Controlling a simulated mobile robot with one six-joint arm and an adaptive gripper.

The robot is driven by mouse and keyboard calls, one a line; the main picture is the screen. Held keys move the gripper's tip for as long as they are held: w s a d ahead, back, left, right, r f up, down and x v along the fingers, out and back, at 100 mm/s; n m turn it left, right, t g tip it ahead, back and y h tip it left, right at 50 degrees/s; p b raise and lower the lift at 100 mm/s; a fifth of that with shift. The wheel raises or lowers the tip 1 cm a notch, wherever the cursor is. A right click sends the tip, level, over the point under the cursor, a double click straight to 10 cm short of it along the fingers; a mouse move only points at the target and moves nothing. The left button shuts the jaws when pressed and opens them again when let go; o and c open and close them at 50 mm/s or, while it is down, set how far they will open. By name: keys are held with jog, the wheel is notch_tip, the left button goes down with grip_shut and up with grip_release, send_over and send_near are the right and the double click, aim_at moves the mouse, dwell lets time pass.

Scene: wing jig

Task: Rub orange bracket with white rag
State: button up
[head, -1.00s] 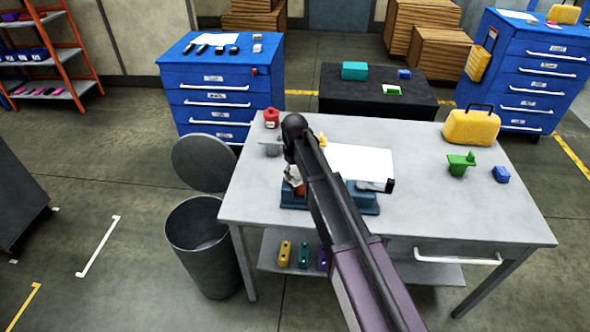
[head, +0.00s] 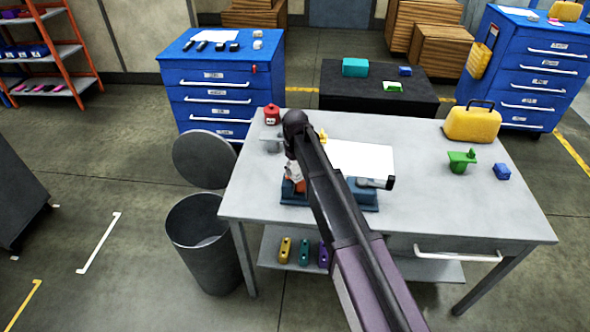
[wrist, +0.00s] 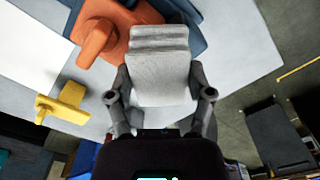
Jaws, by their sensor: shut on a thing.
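The orange bracket (wrist: 98,42) lies on the blue jig (wrist: 190,22) and shows at the upper left of the wrist view. In the head view only a small part of the bracket (head: 300,185) shows beside my arm. My gripper (wrist: 162,88) is shut on the folded white rag (wrist: 160,62), one finger on each side. The rag overlaps the bracket's right side in the wrist view; I cannot tell if they touch. In the head view the rag (head: 292,172) is a small pale patch, and my arm hides most of the gripper.
A yellow bracket (wrist: 64,103) stands close to the left finger. A white sheet (head: 362,158) lies on the grey table (head: 440,212). A red can (head: 271,115), a green part (head: 460,162) and a yellow case (head: 471,123) stand on it. The table's front right is clear.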

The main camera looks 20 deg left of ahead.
jog(key=shift+w+a, duration=0.2)
jog(key=shift+w, duration=0.65)
jog(key=shift+w+a, duration=0.15)
jog(key=shift+w, duration=0.7)
jog(key=shift+r, duration=0.2)
notch_tip(320, 180, up, 6)
jog(key=p, duration=0.6)
jog(key=shift+f, duration=0.1)
jog(key=shift+r+p, duration=1.5)
jog(key=shift+p, duration=0.1)
